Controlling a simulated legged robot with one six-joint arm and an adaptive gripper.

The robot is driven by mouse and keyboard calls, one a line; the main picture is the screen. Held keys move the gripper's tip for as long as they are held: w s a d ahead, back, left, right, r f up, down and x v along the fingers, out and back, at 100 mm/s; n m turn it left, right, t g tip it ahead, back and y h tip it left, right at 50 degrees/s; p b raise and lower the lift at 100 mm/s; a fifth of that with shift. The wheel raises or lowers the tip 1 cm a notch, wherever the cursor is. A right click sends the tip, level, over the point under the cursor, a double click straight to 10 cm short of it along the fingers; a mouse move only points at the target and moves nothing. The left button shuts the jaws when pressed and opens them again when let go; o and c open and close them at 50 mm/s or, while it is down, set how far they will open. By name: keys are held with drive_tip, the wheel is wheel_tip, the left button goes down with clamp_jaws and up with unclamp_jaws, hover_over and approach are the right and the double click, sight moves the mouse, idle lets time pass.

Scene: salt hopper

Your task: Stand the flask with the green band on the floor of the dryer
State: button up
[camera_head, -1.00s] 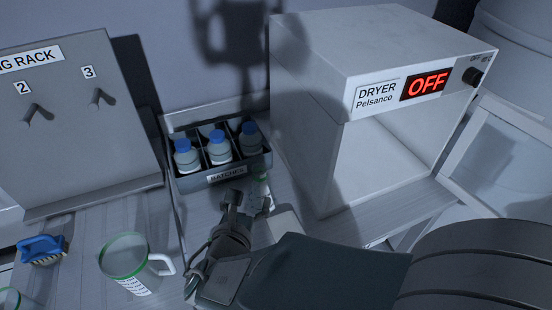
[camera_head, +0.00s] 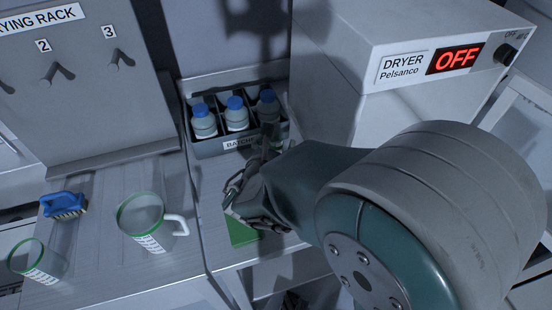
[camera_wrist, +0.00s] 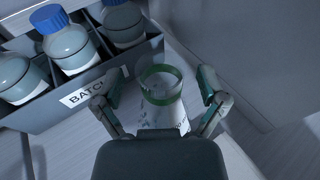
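In the wrist view, a clear flask with a green band (camera_wrist: 162,90) near its top stands on the bench beside the bottle crate. My gripper (camera_wrist: 160,88) is open, with one finger on each side of the flask and visible gaps between. The lower part of the flask is hidden by my gripper's body. In the head view, my gripper (camera_head: 268,145) is just in front of the crate's right end, and the flask cannot be made out clearly. The dryer (camera_head: 400,105) is at the right with its display reading OFF; my arm hides most of its opening and floor.
A crate labelled BATCHES (camera_head: 215,148) holds blue-capped bottles (camera_head: 204,121). A green-rimmed jug (camera_head: 143,216), a green-rimmed beaker (camera_head: 38,262) and a blue brush (camera_head: 63,204) are at the left. The drying rack (camera_head: 85,90) stands behind them. A green patch (camera_head: 240,231) lies near the bench edge.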

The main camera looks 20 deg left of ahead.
clamp_jaws()
